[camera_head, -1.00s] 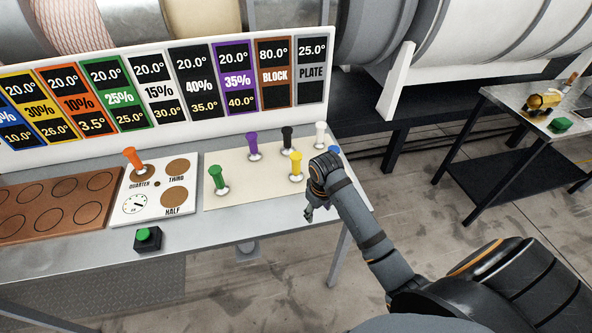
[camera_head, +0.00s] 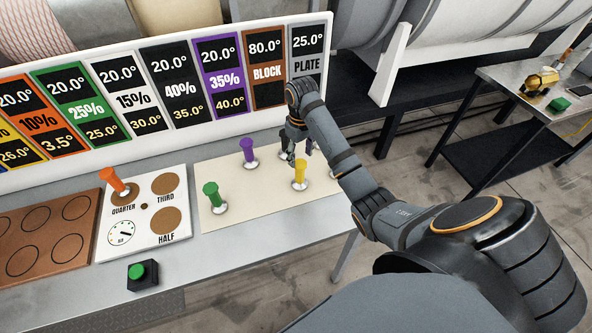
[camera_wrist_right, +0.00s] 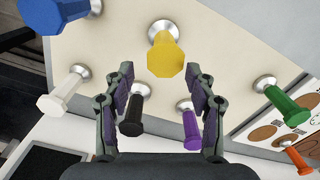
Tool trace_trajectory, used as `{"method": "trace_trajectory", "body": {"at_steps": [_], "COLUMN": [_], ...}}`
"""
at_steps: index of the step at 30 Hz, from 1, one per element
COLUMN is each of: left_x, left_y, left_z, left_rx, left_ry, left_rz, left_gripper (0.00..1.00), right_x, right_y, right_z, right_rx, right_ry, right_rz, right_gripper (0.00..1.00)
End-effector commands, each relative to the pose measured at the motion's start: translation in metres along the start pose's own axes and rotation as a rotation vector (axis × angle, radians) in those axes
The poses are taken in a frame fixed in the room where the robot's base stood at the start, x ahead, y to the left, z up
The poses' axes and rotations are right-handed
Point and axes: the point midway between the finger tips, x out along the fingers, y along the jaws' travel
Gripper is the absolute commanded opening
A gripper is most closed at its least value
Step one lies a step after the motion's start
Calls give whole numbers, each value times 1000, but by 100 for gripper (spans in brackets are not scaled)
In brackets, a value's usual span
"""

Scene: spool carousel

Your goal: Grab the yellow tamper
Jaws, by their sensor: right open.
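The yellow tamper (camera_head: 299,172) stands upright on the cream mat (camera_head: 233,213), its round metal base on the mat. In the right wrist view the yellow tamper (camera_wrist_right: 166,54) lies ahead of the fingertips, roughly midway between their lines. My right gripper (camera_head: 297,150) is above the mat, just behind the yellow tamper in the head view. In the wrist view its two fingers (camera_wrist_right: 164,85) are spread apart, with nothing gripped. The black tamper (camera_wrist_right: 136,110) and purple tamper (camera_wrist_right: 188,126) appear between and below the fingers there. My left gripper is not in view.
Purple (camera_head: 247,151) and green (camera_head: 214,196) tampers stand left of the yellow one. White (camera_wrist_right: 63,91) and blue (camera_wrist_right: 57,14) tampers show in the wrist view. An orange tamper (camera_head: 116,183) stands on the white dial board (camera_head: 144,236). The sign panel (camera_head: 180,136) rises behind.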

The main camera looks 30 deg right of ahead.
Motion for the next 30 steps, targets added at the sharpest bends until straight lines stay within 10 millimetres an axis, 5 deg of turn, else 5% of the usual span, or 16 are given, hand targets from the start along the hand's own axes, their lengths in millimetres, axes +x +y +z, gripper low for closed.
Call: {"method": "trace_trajectory", "body": {"at_steps": [6,12,17,24,30], "left_x": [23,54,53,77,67], "left_y": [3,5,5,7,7], "left_z": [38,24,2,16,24], "left_rx": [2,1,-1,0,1], "left_ry": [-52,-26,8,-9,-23], "left_rz": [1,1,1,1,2], "left_gripper": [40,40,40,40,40], "right_x": [26,56,54,88,105], "right_y": [0,-1,-1,-6,-7], "right_z": [0,0,0,6,6], "right_rx": [0,0,0,0,0], "right_ry": [0,2,2,-1,1], "right_rz": [0,1,1,0,-1], "right_gripper": [56,56,56,56,56]}}
